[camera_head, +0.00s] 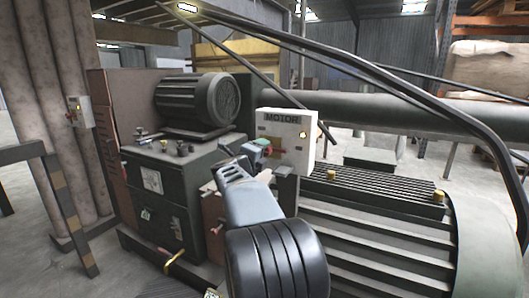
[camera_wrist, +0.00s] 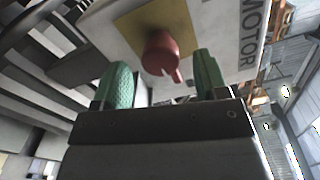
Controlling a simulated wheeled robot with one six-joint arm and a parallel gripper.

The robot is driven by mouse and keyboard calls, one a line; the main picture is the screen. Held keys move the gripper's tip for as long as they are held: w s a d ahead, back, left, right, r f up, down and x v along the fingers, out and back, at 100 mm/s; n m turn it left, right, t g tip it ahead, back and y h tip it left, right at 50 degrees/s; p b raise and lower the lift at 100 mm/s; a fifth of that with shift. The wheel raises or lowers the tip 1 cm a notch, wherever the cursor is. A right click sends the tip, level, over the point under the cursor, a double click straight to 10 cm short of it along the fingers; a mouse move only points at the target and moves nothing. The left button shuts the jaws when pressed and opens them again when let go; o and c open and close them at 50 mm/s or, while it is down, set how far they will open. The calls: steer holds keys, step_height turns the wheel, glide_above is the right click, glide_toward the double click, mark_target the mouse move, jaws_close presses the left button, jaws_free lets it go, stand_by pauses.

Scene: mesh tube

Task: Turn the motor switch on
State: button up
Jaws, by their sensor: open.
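The white motor box (camera_head: 299,143) carries the word MOTOR and a small yellow light at its right side. In the wrist view its face fills the top, with a red rotary switch (camera_wrist: 160,52) on a yellow plate (camera_wrist: 183,17). My gripper (camera_wrist: 162,72) is open, with one green fingertip on each side of the switch. Gaps show between the switch and both fingers; no contact is visible. In the head view my gripper (camera_head: 262,150) is at the left part of the box front, and my arm and fingers hide the switch's details.
A large ribbed motor (camera_head: 380,225) lies right of and below the box. A smaller dark motor (camera_head: 197,100) sits on a green machine cabinet (camera_head: 165,195) to the left. Thick black cables run across the upper right. Another small switch box (camera_head: 80,112) hangs at the far left.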

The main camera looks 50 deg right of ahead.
steer(key=v, duration=1)
steer(key=shift+a, duration=0.35)
steer(key=shift+s, duration=0.1)
steer(key=w+a+r+n+t+y+p, duration=0.3)
steer(key=a+n+t+y+p, duration=0.3)
steer(key=a+n, duration=0.4)
steer(key=w+a+r+n+t+y+p, duration=0.35)
steer(key=a+n+y+p, duration=0.35)
steer(key=n, duration=0.4)
steer(key=s+a+f+n+g+y+p, duration=0.35)
steer(key=s+a+n+y, duration=0.2)
steer(key=a+n, duration=0.2)
steer(key=s+a+f+n+g+p, duration=0.1)
steer(key=s+f+n+g+p, duration=0.1)
steer(key=s, duration=0.4)
steer(key=s+a+f+n+g+p, duration=0.1)
steer(key=s+f+n+g+p, duration=0.1)
steer(key=s+n+g, duration=0.3)
steer(key=shift+s+f+h, duration=0.45)
steer(key=shift+s+f, duration=0.15)
steer(key=shift+s, duration=0.45)
